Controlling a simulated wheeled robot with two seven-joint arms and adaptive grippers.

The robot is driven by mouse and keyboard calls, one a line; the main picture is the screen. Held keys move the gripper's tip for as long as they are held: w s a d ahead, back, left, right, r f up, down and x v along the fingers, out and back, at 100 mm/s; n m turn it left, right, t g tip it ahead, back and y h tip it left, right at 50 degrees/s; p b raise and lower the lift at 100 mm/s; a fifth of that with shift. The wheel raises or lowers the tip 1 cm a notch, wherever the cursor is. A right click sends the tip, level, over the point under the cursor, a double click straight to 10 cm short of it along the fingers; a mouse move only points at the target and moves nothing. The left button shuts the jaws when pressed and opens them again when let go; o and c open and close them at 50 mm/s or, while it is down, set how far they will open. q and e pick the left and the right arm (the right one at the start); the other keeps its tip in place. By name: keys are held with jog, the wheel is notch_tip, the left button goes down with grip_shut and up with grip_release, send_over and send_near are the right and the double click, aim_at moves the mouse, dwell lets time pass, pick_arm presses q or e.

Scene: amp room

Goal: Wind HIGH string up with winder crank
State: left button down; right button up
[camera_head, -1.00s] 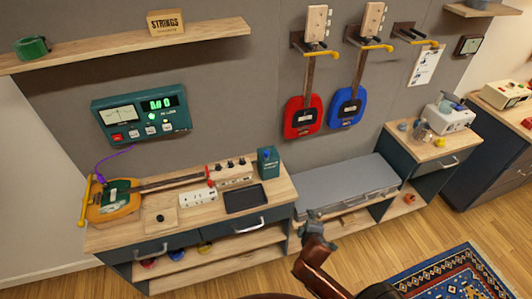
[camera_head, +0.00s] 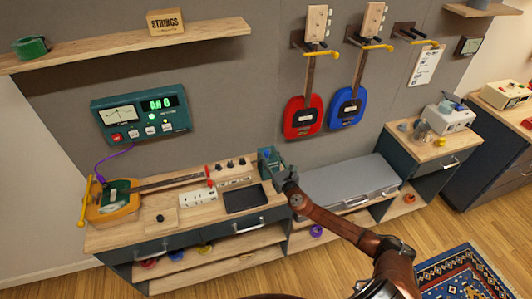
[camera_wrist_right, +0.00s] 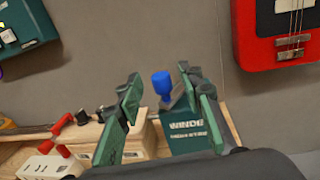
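The winder is a dark green box (camera_head: 265,161) with a blue knob on top, at the right end of the workbench. In the right wrist view its lettered front (camera_wrist_right: 190,135) and the blue knob (camera_wrist_right: 163,84) show. My right gripper (camera_head: 284,178) is beside the winder; in the wrist view its spread fingers (camera_wrist_right: 160,78) frame the knob, and I see no clear contact. The orange-yellow guitar (camera_head: 112,211) lies on the bench's left part, its neck pointing right towards a red piece (camera_head: 209,177). I cannot tell its strings apart. My left gripper is not in view.
A black tray (camera_head: 245,198), a white block (camera_head: 198,197) and a row of small dark knobs (camera_head: 230,164) are on the bench. A teal meter (camera_head: 142,113) hangs above. Red (camera_head: 303,116) and blue (camera_head: 347,109) guitars hang right. A grey case (camera_head: 345,180) lies right of the bench.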

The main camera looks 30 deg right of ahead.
jog(key=shift+w+d, duration=0.15)
jog(key=shift+w, duration=1.25)
jog(key=shift+c, duration=0.2)
grip_shut()
